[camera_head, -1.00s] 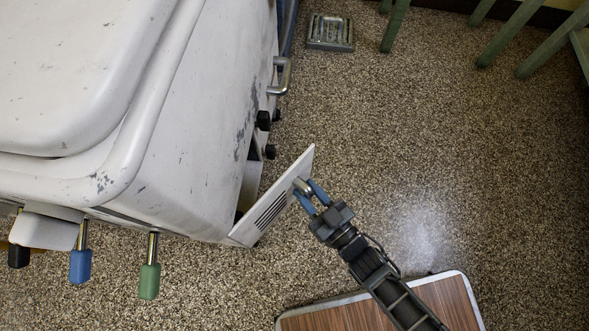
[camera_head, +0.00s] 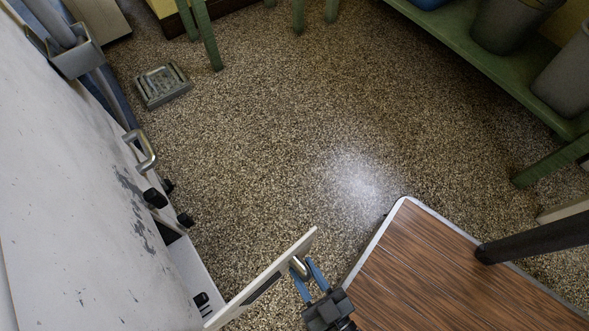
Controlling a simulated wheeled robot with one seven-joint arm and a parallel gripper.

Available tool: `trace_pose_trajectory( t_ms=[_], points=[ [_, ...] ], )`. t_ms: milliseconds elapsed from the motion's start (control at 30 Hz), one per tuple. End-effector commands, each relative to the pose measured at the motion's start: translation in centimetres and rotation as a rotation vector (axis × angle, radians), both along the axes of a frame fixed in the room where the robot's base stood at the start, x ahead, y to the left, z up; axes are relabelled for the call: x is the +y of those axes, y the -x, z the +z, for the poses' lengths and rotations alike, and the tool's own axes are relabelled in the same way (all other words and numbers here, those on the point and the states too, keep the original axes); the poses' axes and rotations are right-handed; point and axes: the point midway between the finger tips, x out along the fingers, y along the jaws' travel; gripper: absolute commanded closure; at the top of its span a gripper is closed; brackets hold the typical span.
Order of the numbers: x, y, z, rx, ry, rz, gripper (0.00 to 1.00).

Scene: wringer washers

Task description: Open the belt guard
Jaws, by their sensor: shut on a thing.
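The belt guard (camera_head: 262,285) is a white panel with a dark slotted vent, at the bottom of the head view. It stands swung out at a wide angle from the side of the white washer (camera_head: 70,190), with a gap showing behind it. A small metal handle (camera_head: 299,267) is on its outer face near the free end. My gripper (camera_head: 303,272), with blue fingers, is shut on this handle. The guard's hinged end is near the bottom edge of the picture and partly cut off.
Black knobs (camera_head: 155,198) and a metal bar handle (camera_head: 140,148) stick out from the washer's side. A grey-green floor drain or pedal-like block (camera_head: 162,85) lies beyond. Green legs (camera_head: 207,35) and a green shelf with buckets (camera_head: 515,22) stand farther back. The speckled floor between is clear.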

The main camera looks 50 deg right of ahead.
Motion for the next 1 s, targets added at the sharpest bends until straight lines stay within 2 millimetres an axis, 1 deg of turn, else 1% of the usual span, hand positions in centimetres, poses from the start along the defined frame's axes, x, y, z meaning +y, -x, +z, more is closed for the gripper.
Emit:
trace_pose_trajectory(
  t_ms=[33,100,333,500,867,900,1000],
  points=[
    [0.4,0.5,-0.1,-0.001,-0.002,-0.028,1.00],
    [0.7,1.1,0.0,-0.001,-0.001,-0.025,1.00],
    [1.4,2.4,0.0,-0.002,0.000,-0.021,1.00],
    [1.6,2.7,0.1,-0.002,0.000,-0.020,1.00],
    [1.7,2.7,0.1,-0.002,0.000,-0.019,1.00],
    [1.7,2.7,0.1,-0.002,0.000,-0.019,0.68],
    [1.6,2.7,0.1,-0.002,0.000,-0.020,0.58]
  ],
)
